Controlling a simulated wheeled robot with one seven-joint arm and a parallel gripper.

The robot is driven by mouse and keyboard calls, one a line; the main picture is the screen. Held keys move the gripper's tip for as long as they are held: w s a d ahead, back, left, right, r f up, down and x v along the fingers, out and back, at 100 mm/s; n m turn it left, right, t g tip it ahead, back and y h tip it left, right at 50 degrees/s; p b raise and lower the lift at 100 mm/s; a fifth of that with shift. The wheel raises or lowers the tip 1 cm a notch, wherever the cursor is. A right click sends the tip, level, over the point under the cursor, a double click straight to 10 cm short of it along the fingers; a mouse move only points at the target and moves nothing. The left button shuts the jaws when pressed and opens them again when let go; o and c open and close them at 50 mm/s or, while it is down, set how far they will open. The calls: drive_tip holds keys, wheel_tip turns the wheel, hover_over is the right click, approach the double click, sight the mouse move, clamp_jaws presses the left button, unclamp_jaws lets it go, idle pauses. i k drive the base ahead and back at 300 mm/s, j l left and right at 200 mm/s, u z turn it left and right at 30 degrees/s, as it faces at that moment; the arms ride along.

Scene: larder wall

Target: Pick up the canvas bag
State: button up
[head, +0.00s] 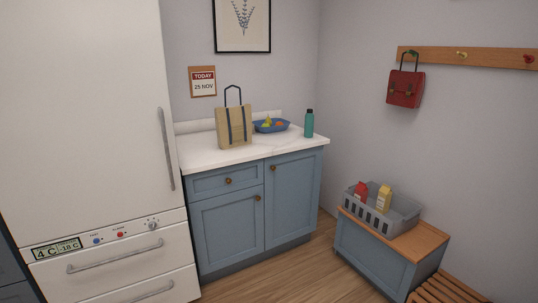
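The canvas bag (234,128) is tan with dark blue straps and an upright dark blue handle loop. It stands upright on the white countertop (200,157) above the blue cabinet, near the counter's left part. My gripper is not in the head view, so I cannot see whether it holds anything.
A blue bowl of fruit (270,126) and a teal bottle (309,124) stand right of the bag. A tall white fridge (85,120) rises left. A grey crate (398,217) with cartons sits on a bench; a red satchel (405,89) hangs above. Floor before the cabinet is clear.

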sight(234, 126)
drive_tip(key=i+u, duration=0.15)
drive_tip(key=i, duration=1.75)
